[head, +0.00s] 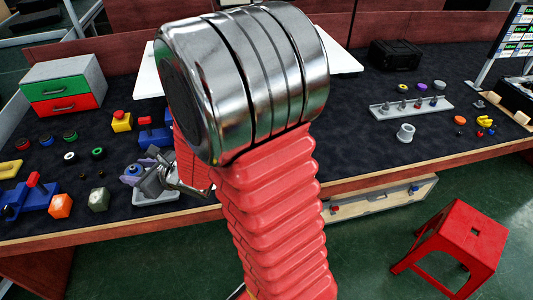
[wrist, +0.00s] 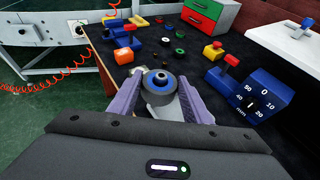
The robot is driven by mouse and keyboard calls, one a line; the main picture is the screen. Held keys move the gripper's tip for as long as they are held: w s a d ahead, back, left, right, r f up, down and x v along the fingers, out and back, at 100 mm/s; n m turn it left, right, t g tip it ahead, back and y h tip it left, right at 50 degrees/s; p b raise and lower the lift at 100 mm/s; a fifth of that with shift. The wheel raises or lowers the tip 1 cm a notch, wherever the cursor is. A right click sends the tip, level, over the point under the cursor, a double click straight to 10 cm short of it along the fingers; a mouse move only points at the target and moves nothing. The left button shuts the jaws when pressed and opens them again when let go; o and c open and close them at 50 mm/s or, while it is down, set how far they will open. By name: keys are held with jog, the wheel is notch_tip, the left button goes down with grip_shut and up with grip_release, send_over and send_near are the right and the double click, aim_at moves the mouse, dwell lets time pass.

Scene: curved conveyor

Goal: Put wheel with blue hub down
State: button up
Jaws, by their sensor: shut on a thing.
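The wheel with the blue hub (wrist: 158,78) has a dark tyre and sits between the purple fingers of my gripper (wrist: 160,86) in the wrist view. My gripper is shut on it. A pale grey piece shows just below the wheel; I cannot tell whether they touch. In the head view my gripper (head: 150,178) is low over the front part of the dark table (head: 110,205), near a light grey tray (head: 157,197). My arm hides part of the table there.
Several small wheels (head: 98,152) lie behind and left of the gripper. An orange block (head: 61,205) and a greenish block (head: 98,199) stand to its left. A drawer box (head: 63,85) stands behind.

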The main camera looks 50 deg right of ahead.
jog(key=s+d+f+m+h, duration=0.2)
jog(key=d+f+h, duration=0.1)
jog(key=d, duration=0.9)
jog(key=s+d+f+m+h, duration=0.1)
jog(key=d+f+m+h, duration=0.2)
jog(key=d, duration=0.9)
jog(key=s+d+f+m+h, duration=0.2)
jog(key=d+f+m+h, duration=0.1)
jog(key=d, duration=1)
jog(key=shift+s+f+g+h, duration=0.15)
jog(key=shift+s+g+h, duration=0.15)
jog(key=shift+f, duration=2.9)
jog(key=shift+f, duration=2.1)
jog(key=o, duration=1.1)
jog(key=shift+f, duration=0.1)
